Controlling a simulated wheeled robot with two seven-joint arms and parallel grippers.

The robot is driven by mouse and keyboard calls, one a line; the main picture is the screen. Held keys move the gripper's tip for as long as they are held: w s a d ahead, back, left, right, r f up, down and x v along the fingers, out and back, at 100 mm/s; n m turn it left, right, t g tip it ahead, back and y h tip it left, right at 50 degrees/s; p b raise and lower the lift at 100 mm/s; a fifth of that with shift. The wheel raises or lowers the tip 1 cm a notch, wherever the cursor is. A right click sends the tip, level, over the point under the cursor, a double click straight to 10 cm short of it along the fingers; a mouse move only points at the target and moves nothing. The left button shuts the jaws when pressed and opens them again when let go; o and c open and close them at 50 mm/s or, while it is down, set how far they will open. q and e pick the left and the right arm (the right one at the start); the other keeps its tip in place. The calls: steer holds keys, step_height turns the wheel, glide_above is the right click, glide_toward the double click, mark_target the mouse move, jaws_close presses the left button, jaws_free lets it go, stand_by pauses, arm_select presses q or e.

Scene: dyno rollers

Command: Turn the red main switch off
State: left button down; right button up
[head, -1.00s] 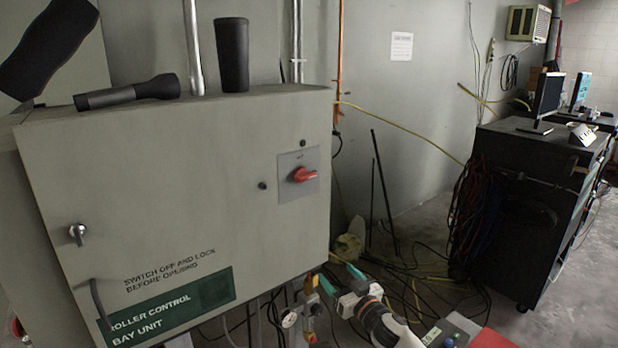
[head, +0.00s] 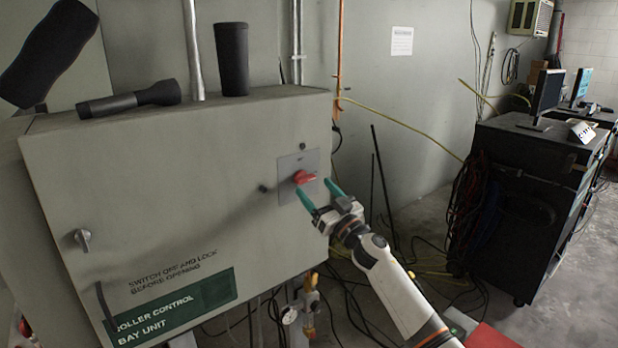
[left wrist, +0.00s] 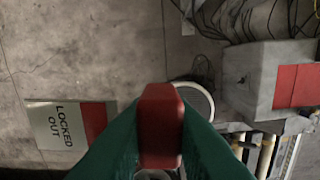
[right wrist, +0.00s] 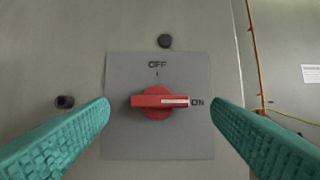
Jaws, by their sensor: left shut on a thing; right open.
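The red main switch (head: 304,177) sits on a grey plate on the cabinet front. In the right wrist view its red handle (right wrist: 158,101) lies horizontal, its white mark pointing right to ON; OFF is printed above it. My right gripper (head: 320,193) is open, with its teal fingers in front of the plate. In the right wrist view the fingers stand left and right of the handle, apart from it. My left gripper (left wrist: 160,135) shows in the left wrist view, shut on a red block-like object (left wrist: 160,118); it is not seen in the head view.
The grey cabinet (head: 160,180) carries a black torch (head: 130,100) and a black cylinder (head: 231,60) on top. A door handle (head: 83,240) is at its left. A black equipment cabinet (head: 530,190) stands at right. A LOCKED OUT tag (left wrist: 60,124) shows in the left wrist view.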

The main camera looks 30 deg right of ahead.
mark_target(308, 180)
arm_select(q)
steer(key=shift+r, duration=0.4)
arm_select(e)
steer(key=shift+x, duration=2)
steer(key=c, duration=1)
